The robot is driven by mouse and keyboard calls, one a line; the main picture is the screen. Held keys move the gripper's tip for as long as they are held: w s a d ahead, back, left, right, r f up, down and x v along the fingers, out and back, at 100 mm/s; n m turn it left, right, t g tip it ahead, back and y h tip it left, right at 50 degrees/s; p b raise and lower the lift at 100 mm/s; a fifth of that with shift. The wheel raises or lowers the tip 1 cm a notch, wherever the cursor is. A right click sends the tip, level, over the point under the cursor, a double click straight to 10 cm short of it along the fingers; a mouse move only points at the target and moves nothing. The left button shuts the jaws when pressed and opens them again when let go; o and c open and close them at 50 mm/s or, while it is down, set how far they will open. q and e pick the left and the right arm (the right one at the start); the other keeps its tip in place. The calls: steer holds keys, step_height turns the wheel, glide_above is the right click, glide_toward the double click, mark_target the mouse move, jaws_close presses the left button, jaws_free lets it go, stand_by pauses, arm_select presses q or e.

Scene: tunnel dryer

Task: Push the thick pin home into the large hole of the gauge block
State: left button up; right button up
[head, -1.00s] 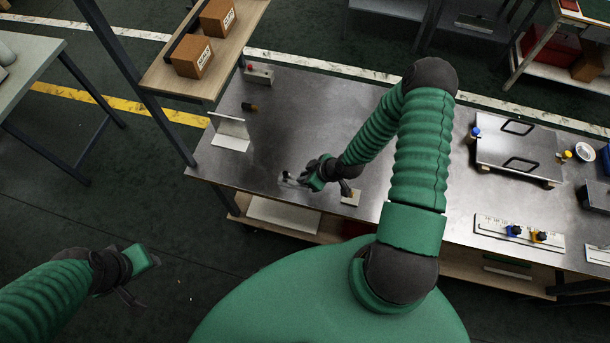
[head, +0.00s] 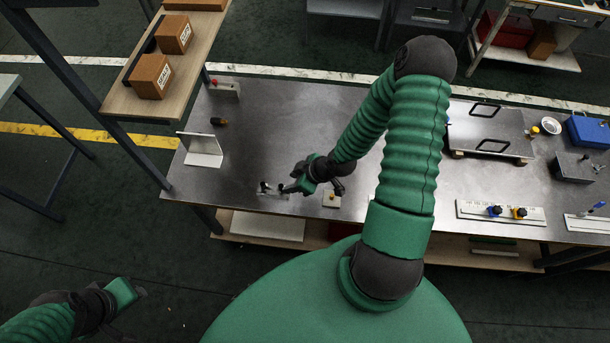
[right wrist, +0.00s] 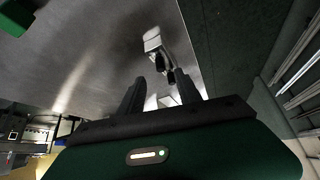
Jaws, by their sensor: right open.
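A small pale block (head: 274,194), which looks like the gauge block, lies near the front edge of the metal table. Two dark upright pins (head: 265,187) show on it; I cannot tell which is thicker or how deep each sits. In the right wrist view the pale block (right wrist: 152,38) and dark pins (right wrist: 168,75) lie beyond the fingertips. My right gripper (head: 287,188) is beside the block's right end, its fingers (right wrist: 160,88) apart with nothing clearly held. Contact with a pin is unclear. My left gripper (head: 132,293) is low at the left, away from the table; its jaws are unclear.
A small plate with a yellow part (head: 331,200) lies right of the gripper. A white angled stand (head: 203,150), a dark cylinder (head: 219,121) and a block with a red knob (head: 224,87) stand left. A handled plate (head: 490,130) is right. The middle-left tabletop is clear.

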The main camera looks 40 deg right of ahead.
steer(key=p+v, duration=0.2)
steer(key=v, duration=0.8)
